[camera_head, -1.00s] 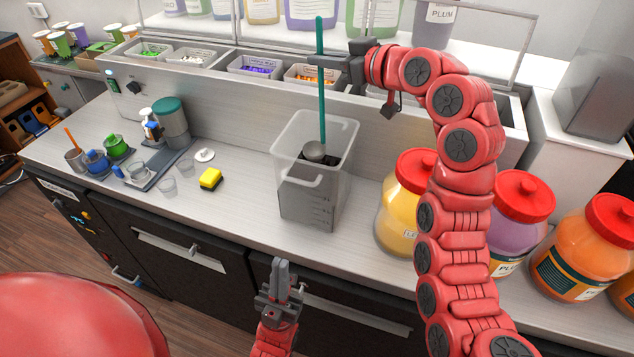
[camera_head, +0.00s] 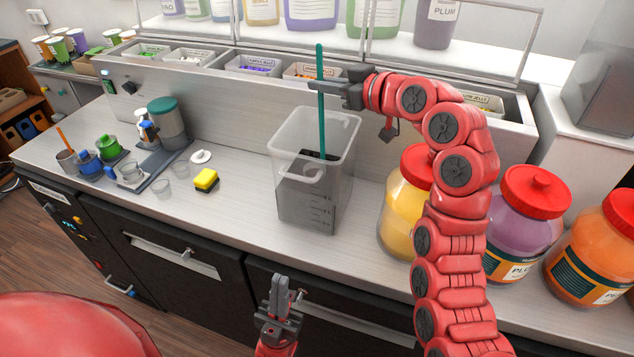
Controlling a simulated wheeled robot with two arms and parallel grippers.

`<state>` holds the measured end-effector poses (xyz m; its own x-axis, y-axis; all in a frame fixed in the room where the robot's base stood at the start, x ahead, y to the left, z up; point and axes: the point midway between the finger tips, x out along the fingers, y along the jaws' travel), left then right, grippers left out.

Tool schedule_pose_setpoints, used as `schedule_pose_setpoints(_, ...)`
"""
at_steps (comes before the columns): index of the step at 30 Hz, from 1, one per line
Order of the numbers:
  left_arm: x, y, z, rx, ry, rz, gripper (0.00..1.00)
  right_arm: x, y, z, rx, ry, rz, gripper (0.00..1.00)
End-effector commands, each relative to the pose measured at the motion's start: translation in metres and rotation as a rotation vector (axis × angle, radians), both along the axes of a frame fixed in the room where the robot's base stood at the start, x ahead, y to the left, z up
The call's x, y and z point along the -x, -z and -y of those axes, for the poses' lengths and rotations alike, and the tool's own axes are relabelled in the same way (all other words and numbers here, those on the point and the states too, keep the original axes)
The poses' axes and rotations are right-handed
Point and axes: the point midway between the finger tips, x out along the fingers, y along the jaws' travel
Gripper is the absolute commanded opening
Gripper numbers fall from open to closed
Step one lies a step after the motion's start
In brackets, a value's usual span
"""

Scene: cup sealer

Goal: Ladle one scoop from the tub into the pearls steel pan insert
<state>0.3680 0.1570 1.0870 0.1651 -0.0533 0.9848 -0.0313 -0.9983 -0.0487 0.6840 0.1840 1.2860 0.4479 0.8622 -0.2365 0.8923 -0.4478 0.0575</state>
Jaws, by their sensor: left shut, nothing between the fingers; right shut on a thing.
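A clear square tub (camera_head: 338,196) with dark contents stands on the counter. My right gripper (camera_head: 322,90) is above the tub, shut on the teal handle of a ladle (camera_head: 320,60). The ladle is nearly upright and its lower end goes down inside the tub. Its bowl is hidden, apparently in the dark contents. Steel pan inserts sit in the raised rail behind, with purple (camera_head: 254,70) and orange (camera_head: 300,73) fillings among them. One at the right is partly hidden by my arm. I cannot tell which is the pearls insert. My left gripper (camera_head: 279,285) is shut and empty in front of the counter.
Large red-lidded jars, yellow (camera_head: 400,215), purple (camera_head: 520,225) and orange (camera_head: 600,250), stand right of the tub. A yellow sponge (camera_head: 206,178), a white lid (camera_head: 200,157) and small cups lie left. A clear guard frame stands behind the rail.

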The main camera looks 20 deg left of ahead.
Motion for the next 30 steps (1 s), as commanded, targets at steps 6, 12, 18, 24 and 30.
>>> schedule_pose_setpoints(6,0.000,0.015,0.000,0.000,0.000,0.000,0.00,0.000,0.018,0.000,-0.001,0.000,0.000,0.00)
schedule_pose_setpoints(12,0.000,0.025,0.000,0.000,0.000,0.000,0.00,0.000,0.032,0.000,-0.001,0.000,0.000,0.00)
schedule_pose_setpoints(18,0.000,0.030,0.000,0.000,0.000,0.000,0.00,0.000,0.039,0.000,0.000,0.000,0.001,0.00)
schedule_pose_setpoints(24,0.000,0.029,0.000,0.000,0.000,0.000,0.00,0.000,0.038,0.000,0.000,0.000,0.001,0.00)
schedule_pose_setpoints(30,0.000,0.029,0.000,0.000,0.000,0.000,0.00,0.000,0.038,0.000,0.000,0.000,0.001,0.00)
